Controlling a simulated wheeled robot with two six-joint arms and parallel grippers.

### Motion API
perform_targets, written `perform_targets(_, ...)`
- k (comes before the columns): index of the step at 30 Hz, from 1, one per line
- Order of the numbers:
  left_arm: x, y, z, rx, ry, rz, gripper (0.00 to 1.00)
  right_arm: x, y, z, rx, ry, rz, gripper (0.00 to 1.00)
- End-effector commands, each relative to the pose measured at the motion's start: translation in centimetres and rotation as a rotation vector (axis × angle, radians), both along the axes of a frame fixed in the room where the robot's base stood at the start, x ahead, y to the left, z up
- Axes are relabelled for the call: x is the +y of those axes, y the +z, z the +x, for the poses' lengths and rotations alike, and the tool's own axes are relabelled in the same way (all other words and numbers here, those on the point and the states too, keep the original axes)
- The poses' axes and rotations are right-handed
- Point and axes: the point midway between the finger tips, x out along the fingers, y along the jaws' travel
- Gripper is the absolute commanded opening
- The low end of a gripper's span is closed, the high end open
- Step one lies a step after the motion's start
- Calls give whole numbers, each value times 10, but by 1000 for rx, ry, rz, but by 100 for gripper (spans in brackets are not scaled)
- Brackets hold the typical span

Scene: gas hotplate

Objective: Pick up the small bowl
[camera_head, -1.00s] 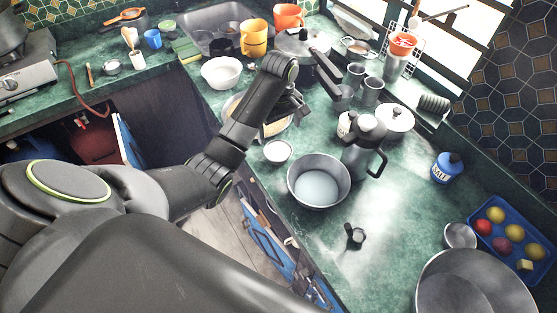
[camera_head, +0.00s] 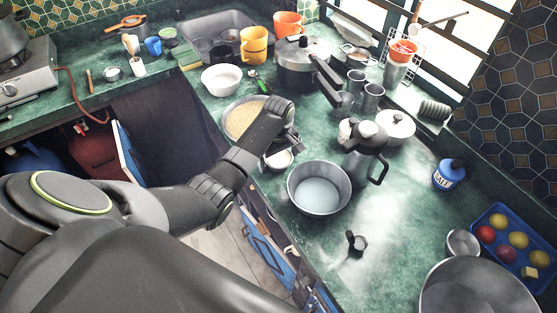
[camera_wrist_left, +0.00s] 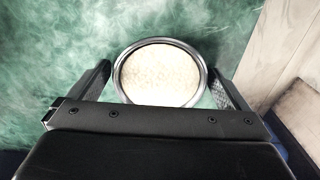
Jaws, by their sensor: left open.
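The small bowl (camera_head: 280,160) is a little metal-rimmed bowl with pale contents. It stands on the green counter, left of a large metal pot, and is partly covered by my left gripper (camera_head: 285,146). In the left wrist view the small bowl (camera_wrist_left: 160,74) appears round, its pale filling level inside a shiny rim. My left gripper (camera_wrist_left: 168,84) is open, with one finger on each side of the bowl and visible gaps between them. The exact height of the fingers over the counter cannot be told. My right gripper is not in view.
The large metal pot (camera_head: 319,188) stands close to the right of the bowl. A wide pan of grain (camera_head: 238,119) lies just behind, and a grey kettle (camera_head: 362,147) stands further right. The counter's front edge is near the bowl.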

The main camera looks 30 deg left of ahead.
Motion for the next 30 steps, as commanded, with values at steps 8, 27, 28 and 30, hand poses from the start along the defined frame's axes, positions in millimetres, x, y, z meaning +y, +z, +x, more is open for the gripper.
perform_targets(8,0,-2,0,-1,0,0,96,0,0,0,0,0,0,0)
perform_targets(27,0,4,1,-3,0,1,53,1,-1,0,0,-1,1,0)
perform_targets(28,0,7,1,-4,0,1,53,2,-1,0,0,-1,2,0)
perform_targets(30,0,17,1,-5,0,1,53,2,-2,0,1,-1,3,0)
